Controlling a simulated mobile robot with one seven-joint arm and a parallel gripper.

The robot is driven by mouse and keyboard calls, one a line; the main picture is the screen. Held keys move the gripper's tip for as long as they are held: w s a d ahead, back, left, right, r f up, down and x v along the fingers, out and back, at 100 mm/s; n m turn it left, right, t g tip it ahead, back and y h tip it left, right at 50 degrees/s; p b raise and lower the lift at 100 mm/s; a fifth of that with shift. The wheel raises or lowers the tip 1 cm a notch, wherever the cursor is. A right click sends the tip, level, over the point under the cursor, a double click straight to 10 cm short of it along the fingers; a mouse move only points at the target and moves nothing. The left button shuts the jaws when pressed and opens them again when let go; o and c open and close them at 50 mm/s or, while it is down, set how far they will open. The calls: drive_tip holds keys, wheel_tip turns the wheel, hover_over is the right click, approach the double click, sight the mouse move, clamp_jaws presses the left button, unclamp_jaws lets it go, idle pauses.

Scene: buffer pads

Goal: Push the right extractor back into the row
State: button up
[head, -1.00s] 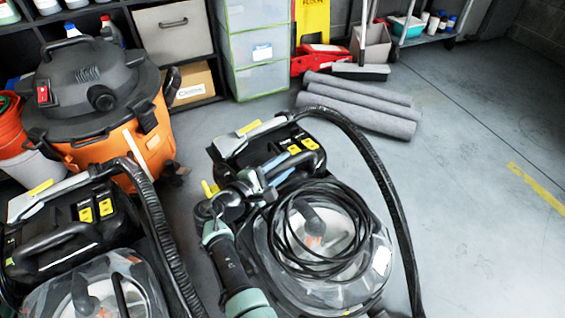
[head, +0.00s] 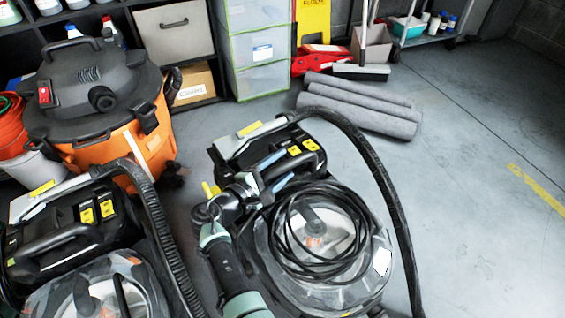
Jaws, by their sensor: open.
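The right extractor (head: 350,262) stands on the floor in the middle of the head view. It has a clear domed tank with a coiled black cable on top, a black rear body with yellow labels, and a long black hose arching to its right. My gripper (head: 286,165) is open at the black carry handle behind the tank, its two bluish fingers apart. Whether they touch the handle I cannot tell. My arm hides part of the extractor's left side. The left extractor (head: 85,262), of the same kind, stands at the lower left, cut off by the frame.
An orange and black shop vacuum (head: 135,140) stands behind the left extractor. Grey rolled mats (head: 362,110) lie behind the right extractor, in front of a broom and a red item. Clear drawers (head: 258,55) stand at the back. The floor to the right (head: 465,210) is open.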

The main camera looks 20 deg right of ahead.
drive_tip(key=p+v, duration=0.5)
drive_tip(key=v, duration=0.7)
drive_tip(key=shift+a+r, duration=0.1)
